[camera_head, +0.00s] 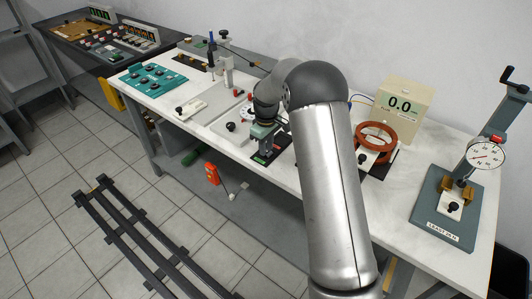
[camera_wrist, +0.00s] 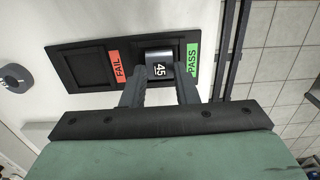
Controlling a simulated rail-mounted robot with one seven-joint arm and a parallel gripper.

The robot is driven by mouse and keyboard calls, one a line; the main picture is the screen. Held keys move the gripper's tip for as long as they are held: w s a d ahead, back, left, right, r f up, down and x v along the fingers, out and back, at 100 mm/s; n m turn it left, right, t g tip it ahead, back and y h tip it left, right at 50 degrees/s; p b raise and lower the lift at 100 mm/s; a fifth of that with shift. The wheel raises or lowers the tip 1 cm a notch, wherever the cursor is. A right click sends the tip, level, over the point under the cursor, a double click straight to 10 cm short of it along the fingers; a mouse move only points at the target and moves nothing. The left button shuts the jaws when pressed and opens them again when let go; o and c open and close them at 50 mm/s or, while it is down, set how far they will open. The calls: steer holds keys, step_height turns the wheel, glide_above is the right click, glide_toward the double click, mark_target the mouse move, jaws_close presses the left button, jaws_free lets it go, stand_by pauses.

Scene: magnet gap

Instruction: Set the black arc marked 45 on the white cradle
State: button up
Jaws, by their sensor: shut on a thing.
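The arc marked 45 (camera_wrist: 160,68) shows in the wrist view as a dark block with a white 45 on its face and a pale grey top. My gripper (camera_wrist: 158,80) is shut on it, one finger at each side. The arc is at the PASS end of a black two-recess tray (camera_wrist: 72,82); I cannot tell whether it touches the tray floor. In the head view my gripper (camera_head: 264,140) is low over this tray, and the arc is not distinct there. Several white blocks with black knobs show, including one by the red-brown coil (camera_head: 364,157); which is the cradle is unclear.
A display reading 0.0 (camera_head: 404,104) stands behind the coil (camera_head: 376,138). A dial gauge stand (camera_head: 440,215) is at the bench's right end. My arm hides the bench's middle front.

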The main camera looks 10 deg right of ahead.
steer(key=shift+r+p, duration=1.4)
steer(key=shift+r, duration=1.1)
